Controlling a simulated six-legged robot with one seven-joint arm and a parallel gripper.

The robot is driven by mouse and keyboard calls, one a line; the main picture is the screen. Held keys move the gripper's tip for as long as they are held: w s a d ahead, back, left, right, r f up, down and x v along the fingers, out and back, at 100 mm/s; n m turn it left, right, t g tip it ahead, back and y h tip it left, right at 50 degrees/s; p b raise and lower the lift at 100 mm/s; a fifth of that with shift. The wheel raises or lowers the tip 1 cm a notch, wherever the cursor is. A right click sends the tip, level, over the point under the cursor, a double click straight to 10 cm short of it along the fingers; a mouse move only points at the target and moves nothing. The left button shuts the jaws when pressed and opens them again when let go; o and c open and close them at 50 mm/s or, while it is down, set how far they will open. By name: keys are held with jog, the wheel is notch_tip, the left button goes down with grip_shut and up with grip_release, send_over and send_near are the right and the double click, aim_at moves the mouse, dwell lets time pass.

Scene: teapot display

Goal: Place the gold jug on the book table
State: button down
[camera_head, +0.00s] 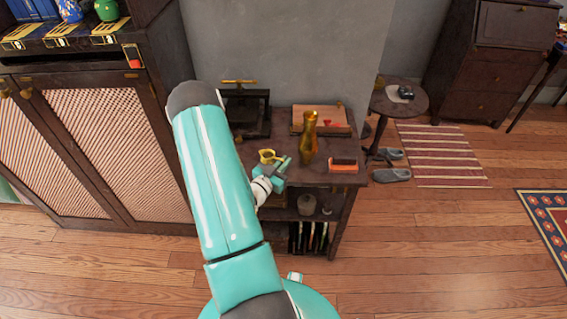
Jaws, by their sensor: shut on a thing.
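The gold jug (309,140) is a tall, shiny vase shape with a narrow neck. It is upright at the book table (325,181), a dark wooden table with upright books on its bottom shelf. My gripper (289,163), teal and small in view, is at the jug's lower left side, shut on the jug. The fingertips are partly hidden, and I cannot tell whether the jug's base touches the tabletop.
A small yellow object (268,156) is left of the jug. A dark press (246,112) and a tray with red items (320,121) are behind. An orange-red block (344,165) is to the right. A round side table (399,99) stands farther right.

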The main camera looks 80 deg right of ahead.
jog(key=c, duration=1.6)
grip_release()
jog(key=shift+f, duration=0.1)
jog(key=shift+o, duration=0.2)
jog(key=shift+a, duration=0.1)
jog(key=v, duration=1.1)
jog(key=shift+w+a, duration=0.15)
jog(key=shift+a, duration=0.25)
